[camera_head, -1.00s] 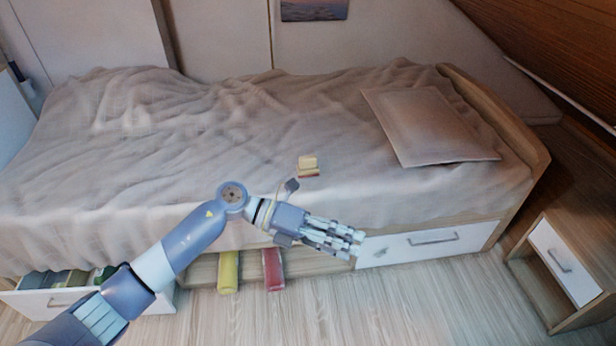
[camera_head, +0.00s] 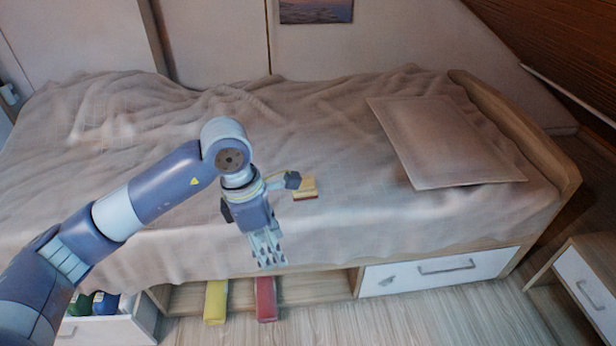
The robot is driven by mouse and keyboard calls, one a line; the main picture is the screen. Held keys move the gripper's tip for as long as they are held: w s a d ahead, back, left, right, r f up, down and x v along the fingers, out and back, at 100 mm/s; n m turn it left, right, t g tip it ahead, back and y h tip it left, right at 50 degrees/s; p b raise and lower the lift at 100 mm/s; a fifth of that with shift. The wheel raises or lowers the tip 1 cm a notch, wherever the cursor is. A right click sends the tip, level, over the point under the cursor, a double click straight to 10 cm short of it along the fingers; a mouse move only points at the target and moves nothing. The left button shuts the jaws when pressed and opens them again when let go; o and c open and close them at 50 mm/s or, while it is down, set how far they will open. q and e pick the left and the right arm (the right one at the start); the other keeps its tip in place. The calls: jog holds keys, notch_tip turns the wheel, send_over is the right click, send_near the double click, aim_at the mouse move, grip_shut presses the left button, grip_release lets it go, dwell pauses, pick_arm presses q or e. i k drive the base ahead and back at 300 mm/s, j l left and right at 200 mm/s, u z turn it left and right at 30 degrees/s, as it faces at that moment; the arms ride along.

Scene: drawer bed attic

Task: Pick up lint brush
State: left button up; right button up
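A small block with a tan-yellow top and a reddish edge (camera_head: 307,188) lies on the bed near its front side. It may be the lint brush; it is too small to be sure. My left gripper (camera_head: 268,258) points downward in front of the bed's front edge, left of and below the block in the picture. The wrist is close to the block in the picture and partly covers its left side. The gripper's fingers look empty, but how far they are apart is unclear. My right gripper is not in view.
A bed with a rumpled beige cover (camera_head: 390,210) fills the middle, with a pillow (camera_head: 445,140) at right. Below are a yellow box (camera_head: 215,302), a red box (camera_head: 265,299), a closed white drawer (camera_head: 440,270) and an open drawer (camera_head: 105,330). A nightstand (camera_head: 585,285) stands at right.

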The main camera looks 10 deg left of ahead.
aim_at(307, 190)
jog(key=i, duration=1.05)
